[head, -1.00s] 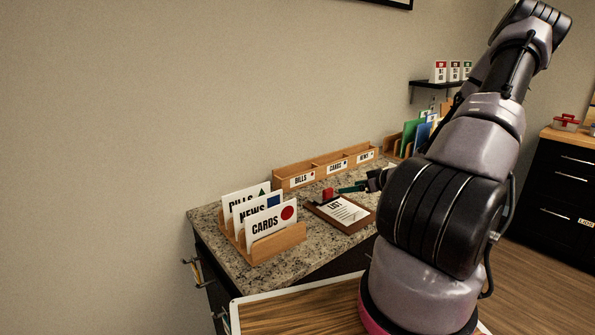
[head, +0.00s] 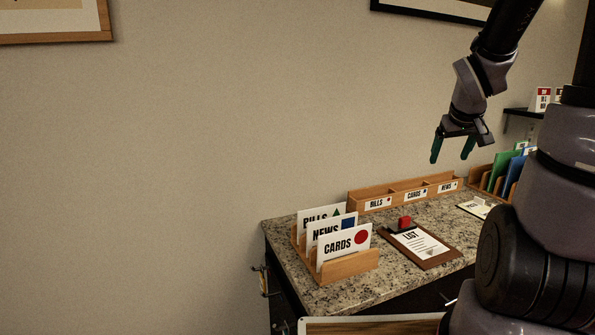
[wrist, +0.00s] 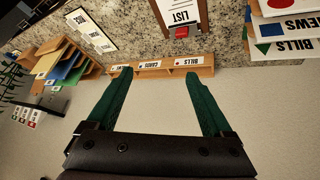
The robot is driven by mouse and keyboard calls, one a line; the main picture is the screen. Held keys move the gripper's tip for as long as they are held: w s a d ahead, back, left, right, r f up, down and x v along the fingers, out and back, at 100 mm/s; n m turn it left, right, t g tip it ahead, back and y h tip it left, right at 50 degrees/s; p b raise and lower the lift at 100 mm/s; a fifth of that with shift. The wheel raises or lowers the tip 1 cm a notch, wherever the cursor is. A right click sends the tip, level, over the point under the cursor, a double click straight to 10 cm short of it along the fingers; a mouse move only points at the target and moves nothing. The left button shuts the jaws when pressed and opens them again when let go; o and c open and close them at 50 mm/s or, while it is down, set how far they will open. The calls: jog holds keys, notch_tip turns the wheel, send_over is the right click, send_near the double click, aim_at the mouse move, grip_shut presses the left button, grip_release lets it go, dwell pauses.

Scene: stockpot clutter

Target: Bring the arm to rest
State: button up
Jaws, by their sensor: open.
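My gripper (head: 453,149) is open and empty, with two green fingers pointing down. It hangs in the air above the back of the granite counter, apart from everything below. In the wrist view the gripper (wrist: 158,78) shows both green fingers spread apart with nothing between them. Part of my arm covers the right side of the head view.
Coloured folders (head: 504,170) and a wall shelf (head: 522,111) are at right.

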jog(key=s+a+r+m+y, duration=0.3)
jog(key=s+a+r+y, duration=0.1)
jog(key=s+a+r, duration=0.8)
jog(key=s+a, duration=0.1)
jog(key=s, duration=0.2)
jog(key=shift+s+a+r+m+t, duration=0.2)
jog(key=shift+a+r+m+t, duration=0.1)
jog(key=shift+m+t, duration=0.1)
jog(key=shift+d, duration=0.1)
